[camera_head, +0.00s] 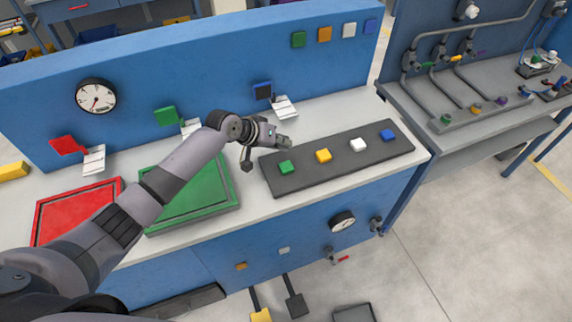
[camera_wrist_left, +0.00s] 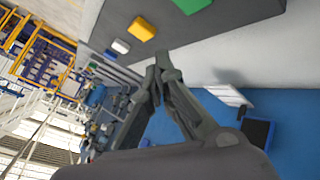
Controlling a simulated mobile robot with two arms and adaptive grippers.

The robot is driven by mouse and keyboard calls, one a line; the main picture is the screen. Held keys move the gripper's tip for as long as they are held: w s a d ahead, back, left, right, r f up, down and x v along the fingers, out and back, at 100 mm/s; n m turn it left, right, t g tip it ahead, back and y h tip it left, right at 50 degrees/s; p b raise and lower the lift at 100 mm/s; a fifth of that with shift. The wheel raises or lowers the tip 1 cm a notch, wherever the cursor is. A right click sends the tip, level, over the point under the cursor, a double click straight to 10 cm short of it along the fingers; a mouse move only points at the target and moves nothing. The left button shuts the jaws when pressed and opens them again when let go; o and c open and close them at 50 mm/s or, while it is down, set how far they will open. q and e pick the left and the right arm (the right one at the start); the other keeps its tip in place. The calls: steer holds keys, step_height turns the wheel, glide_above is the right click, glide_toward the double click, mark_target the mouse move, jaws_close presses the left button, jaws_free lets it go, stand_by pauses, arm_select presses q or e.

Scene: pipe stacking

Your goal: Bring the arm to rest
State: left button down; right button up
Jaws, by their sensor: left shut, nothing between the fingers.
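My left arm reaches in from the lower left in the head view. My left gripper (camera_head: 285,142) is shut and empty, above the worktop just behind the left end of the dark button board (camera_head: 336,158). In the left wrist view the shut fingertips (camera_wrist_left: 162,65) show close together with nothing between them. Green (camera_head: 286,167), yellow (camera_head: 323,156), white (camera_head: 358,145) and blue (camera_head: 388,135) blocks sit in a row on the board. My right gripper is not in view.
A red tray (camera_head: 75,212) and a green tray (camera_head: 196,196) lie on the worktop to the left, partly behind my arm. A blue back panel (camera_head: 220,65) with a gauge (camera_head: 96,96) stands behind. A pipe bench (camera_head: 480,112) stands to the right, with open floor in front.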

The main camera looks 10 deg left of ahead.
arm_select(q)
steer(key=shift+f, duration=0.1)
steer(key=shift+m+g, duration=0.5)
steer(key=shift+m, duration=0.4)
steer(key=s+d+f, duration=0.1)
steer(key=s, duration=0.1)
steer(key=s+d+f, duration=0.1)
steer(key=s, duration=0.2)
steer(key=s+d+f, duration=0.1)
steer(key=s, duration=0.1)
steer(key=shift+s+d+f, duration=0.3)
steer(key=shift+s, duration=0.1)
steer(key=s+f+m+y, duration=0.1)
steer(key=s+f, duration=0.1)
steer(key=s, duration=1)
steer(key=s+a+r+g+y, duration=0.1)
steer(key=s+a+r+y, duration=0.15)
steer(key=s+a, duration=0.45)
steer(key=s+a+r+g+y, duration=0.1)
steer(key=s+a+y, duration=0.25)
steer(key=s, duration=0.75)
step_height(320, 180, down, 28)
steer(key=g+b, duration=0.1)
steer(key=b, duration=0.1)
steer(key=s+a+f+g+b, duration=0.1)
steer(key=s+a+f, duration=0.2)
steer(key=s+f, duration=1.4)
steer(key=shift+s+f+g, duration=0.3)
steer(key=shift+f, duration=0.1)
